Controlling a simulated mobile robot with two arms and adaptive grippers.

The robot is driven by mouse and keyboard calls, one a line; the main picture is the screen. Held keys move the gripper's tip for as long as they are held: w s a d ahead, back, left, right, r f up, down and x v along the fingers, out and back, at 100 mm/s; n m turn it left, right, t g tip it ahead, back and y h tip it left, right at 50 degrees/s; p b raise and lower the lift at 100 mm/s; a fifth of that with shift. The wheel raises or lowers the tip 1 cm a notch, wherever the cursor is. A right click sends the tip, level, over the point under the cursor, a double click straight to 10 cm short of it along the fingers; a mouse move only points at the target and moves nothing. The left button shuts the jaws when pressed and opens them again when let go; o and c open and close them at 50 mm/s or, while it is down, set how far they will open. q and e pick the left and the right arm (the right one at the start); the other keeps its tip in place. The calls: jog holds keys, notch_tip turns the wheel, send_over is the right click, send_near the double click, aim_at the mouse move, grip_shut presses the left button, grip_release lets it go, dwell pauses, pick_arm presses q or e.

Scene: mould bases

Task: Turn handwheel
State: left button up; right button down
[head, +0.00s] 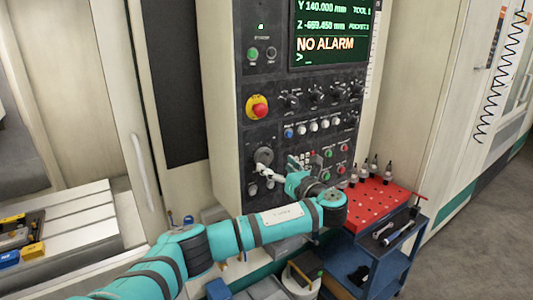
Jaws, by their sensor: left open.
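The handwheel (264,155) is a small grey round dial low on the left of the dark control panel (262,125). My left arm reaches in from the lower left. My left gripper (267,174) is open, with its light-coloured fingers pointing left just below the handwheel, close to the panel face. I cannot tell whether a finger touches the wheel. No object shows in the fingers. My right gripper is not in view.
A red emergency stop (257,107) sits above the handwheel, with knobs and buttons to its right. A screen (335,35) reads "NO ALARM". A blue cart (377,262) with a red tool rack (371,203) stands right of my gripper.

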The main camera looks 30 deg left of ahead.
aim_at(266, 158)
pick_arm(q)
jog(key=p+x, duration=0.1)
jog(key=x, duration=0.4)
jog(key=shift+w+a+p, duration=0.25)
jog(key=shift+a+p, duration=0.05)
jog(key=shift+w+a, duration=0.1)
jog(key=shift+a, duration=0.2)
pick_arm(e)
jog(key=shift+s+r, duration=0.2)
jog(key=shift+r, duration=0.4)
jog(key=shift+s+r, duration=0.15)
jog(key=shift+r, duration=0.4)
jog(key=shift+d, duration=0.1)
pick_arm(q)
jog(key=shift+f, duration=0.1)
jog(key=c, duration=1.2)
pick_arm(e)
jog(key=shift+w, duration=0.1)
pick_arm(q)
jog(key=shift+f, duration=0.1)
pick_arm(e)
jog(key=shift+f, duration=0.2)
